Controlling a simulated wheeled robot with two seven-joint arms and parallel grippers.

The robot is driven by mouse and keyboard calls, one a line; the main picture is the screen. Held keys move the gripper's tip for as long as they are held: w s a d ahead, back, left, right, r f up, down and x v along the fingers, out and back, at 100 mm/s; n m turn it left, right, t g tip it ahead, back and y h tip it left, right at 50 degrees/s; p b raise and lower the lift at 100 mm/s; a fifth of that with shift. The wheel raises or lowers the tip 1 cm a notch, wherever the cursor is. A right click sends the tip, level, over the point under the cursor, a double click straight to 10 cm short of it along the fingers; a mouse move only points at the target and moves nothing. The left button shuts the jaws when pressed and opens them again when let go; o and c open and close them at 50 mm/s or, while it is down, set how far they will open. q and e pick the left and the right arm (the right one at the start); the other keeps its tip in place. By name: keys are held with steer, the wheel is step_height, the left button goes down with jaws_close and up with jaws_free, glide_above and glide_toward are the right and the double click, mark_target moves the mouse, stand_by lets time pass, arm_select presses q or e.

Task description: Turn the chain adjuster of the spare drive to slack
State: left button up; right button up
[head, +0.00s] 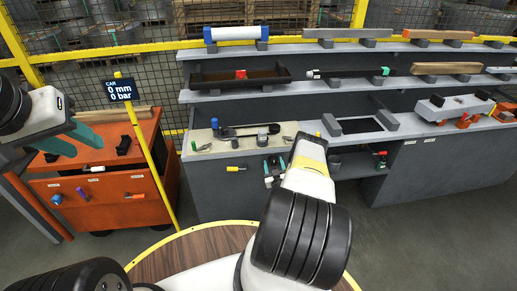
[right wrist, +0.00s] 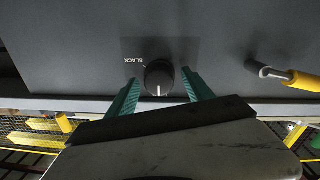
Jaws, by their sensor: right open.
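The chain adjuster is a dark round knob (right wrist: 158,78) on a grey panel in the right wrist view, with a white mark pointing down in the picture. The word SLACK (right wrist: 140,60) is printed upside down above and left of it. My right gripper (right wrist: 161,84) is open, its green fingers on either side of the knob, with a gap visible on each side. In the head view the right gripper (head: 272,172) is at the bench front, largely hidden by my arm. My left gripper (head: 72,145) is above the orange cart, away from the bench; its finger gap is unclear.
A yellow-handled part (right wrist: 301,81) sticks out of the panel right of the knob. The grey bench (head: 210,197) carries tools, with loaded shelves (head: 330,50) behind. An orange cart (head: 140,186) and a yellow post (head: 155,160) with a display (head: 120,90) stand left.

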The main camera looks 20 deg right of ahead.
jaws_close()
stand_by(0.4)
steer(key=m, duration=0.5)
steer(key=shift+d+m, duration=0.15)
steer(key=shift+m, duration=0.15)
steer(key=m, duration=1.2)
steer(key=shift+d+y, duration=0.1)
steer(key=shift+y, duration=0.3)
steer(key=m, duration=0.5)
steer(key=shift+m+y, duration=0.3)
